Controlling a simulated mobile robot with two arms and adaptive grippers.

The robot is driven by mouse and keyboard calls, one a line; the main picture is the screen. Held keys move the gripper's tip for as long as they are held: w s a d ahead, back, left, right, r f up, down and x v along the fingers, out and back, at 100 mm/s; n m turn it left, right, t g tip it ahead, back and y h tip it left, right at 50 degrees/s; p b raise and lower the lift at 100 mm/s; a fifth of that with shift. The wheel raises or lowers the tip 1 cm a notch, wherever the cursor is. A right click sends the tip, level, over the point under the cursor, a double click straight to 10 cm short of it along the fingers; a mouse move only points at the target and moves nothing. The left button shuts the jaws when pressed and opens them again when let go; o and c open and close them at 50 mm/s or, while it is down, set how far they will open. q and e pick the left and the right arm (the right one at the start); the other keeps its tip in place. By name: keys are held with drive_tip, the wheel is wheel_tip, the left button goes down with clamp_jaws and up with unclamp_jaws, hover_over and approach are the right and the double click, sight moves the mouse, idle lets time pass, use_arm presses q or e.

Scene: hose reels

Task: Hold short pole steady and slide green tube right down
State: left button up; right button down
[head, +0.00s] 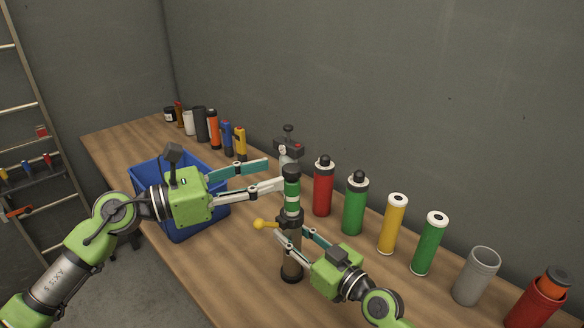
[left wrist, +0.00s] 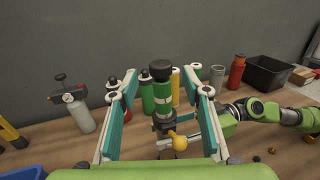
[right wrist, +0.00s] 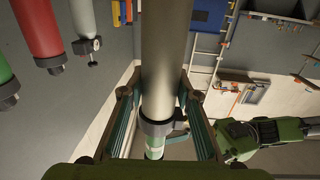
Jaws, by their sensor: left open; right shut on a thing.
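The short pole (head: 291,262) stands upright on the workbench, grey with a dark base. The green tube (head: 292,190), with a white band, sits around its top above a black collar (head: 290,218) with a yellow knob (head: 260,224). A black cap tops it. My left gripper (head: 276,174) is open. In the left wrist view the green tube (left wrist: 163,97) shows between its spread fingers, with gaps on both sides. My right gripper (head: 292,240) is shut on the pole below the collar. The right wrist view shows the pole (right wrist: 164,70) between its fingers.
A blue crate (head: 147,170) stands below my left gripper. A red bottle (head: 323,188), green bottle (head: 355,205), yellow tube (head: 393,225) and another green tube (head: 429,245) line the wall side. A gas canister (left wrist: 80,115) stands behind. The bench front is clear.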

sight(283, 171)
use_arm(q)
drive_tip(key=x, duration=0.6)
drive_tip(key=shift+w+d, duration=0.15)
drive_tip(key=shift+d, duration=0.1)
